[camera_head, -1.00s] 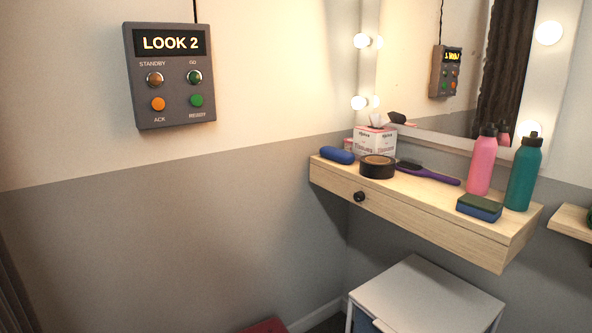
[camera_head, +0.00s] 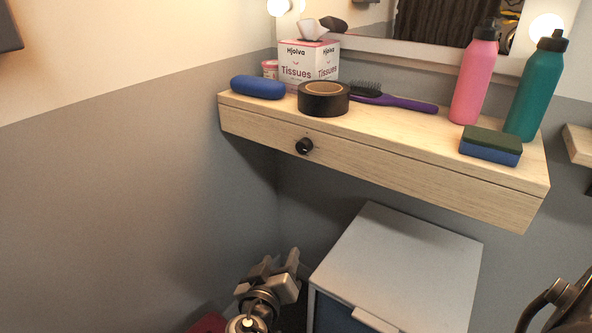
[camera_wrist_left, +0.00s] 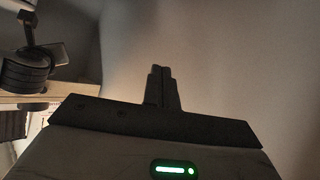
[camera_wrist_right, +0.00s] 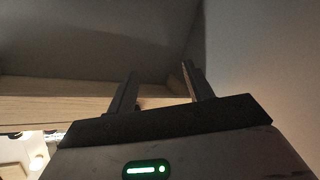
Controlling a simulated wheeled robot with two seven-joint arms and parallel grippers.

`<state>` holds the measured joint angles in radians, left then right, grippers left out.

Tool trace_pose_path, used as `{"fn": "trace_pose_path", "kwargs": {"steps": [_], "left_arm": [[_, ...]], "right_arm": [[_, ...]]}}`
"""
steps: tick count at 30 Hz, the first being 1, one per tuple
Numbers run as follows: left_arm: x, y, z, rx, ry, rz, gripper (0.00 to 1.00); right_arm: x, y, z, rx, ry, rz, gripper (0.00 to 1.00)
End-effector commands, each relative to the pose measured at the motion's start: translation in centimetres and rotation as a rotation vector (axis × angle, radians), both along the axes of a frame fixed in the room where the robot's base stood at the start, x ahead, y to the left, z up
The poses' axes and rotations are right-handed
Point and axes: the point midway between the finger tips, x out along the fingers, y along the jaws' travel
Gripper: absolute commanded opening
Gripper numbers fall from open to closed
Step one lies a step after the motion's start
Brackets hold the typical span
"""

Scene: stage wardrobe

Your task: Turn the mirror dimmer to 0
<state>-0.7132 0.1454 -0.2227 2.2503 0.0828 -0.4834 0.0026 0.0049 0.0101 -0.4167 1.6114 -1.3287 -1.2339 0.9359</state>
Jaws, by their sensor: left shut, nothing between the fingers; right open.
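The dimmer is a round black knob (camera_head: 304,146) on the front face of the wooden shelf (camera_head: 400,168), left of its middle. A small light mark shows on it, but I cannot read its setting. My right gripper (camera_head: 277,264) is open and empty, below the shelf and apart from the knob. In the right wrist view its two spread fingers (camera_wrist_right: 159,70) point toward the wall, with the shelf's wooden edge behind. My left gripper (camera_wrist_left: 161,68) shows only in the left wrist view, shut and empty, facing the bare wall.
On the shelf are a blue case (camera_head: 257,87), tissue box (camera_head: 308,66), black tape roll (camera_head: 323,99), purple brush (camera_head: 405,103), pink bottle (camera_head: 474,80), teal bottle (camera_head: 535,90) and sponge (camera_head: 490,146). A white cabinet (camera_head: 400,262) stands below. The air before the knob is clear.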

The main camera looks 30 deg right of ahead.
Motion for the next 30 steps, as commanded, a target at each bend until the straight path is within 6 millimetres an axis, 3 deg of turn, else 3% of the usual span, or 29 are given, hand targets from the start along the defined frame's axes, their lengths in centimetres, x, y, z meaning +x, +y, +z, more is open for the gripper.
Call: {"fn": "trace_pose_path", "kwargs": {"steps": [1, 4, 9, 13, 17, 30], "left_arm": [[0.1, 0.0, -0.7, -0.004, -0.011, -0.002, 0.00], [0.2, -0.1, -0.7, -0.008, -0.025, -0.003, 0.00], [0.1, -0.2, -0.6, -0.012, -0.034, -0.005, 0.00], [-0.1, -0.2, -0.3, -0.012, -0.029, -0.006, 0.00], [-0.2, -0.2, 0.2, -0.012, -0.029, -0.006, 0.00], [-0.1, 0.0, 1.1, -0.011, -0.008, 0.002, 0.00]], "right_arm": [[1.3, 0.0, 1.8, -0.065, -0.117, -0.058, 0.51], [2.3, 0.4, 6.2, -0.171, -0.335, -0.146, 0.51], [2.4, 1.4, 10.5, -0.265, -0.563, -0.201, 0.51], [2.7, 0.9, 11.8, -0.282, -0.607, -0.210, 0.51], [3.6, -0.7, 12.7, -0.281, -0.607, -0.211, 0.51], [8.0, -8.3, 16.2, -0.281, -0.603, -0.210, 0.51]]}}
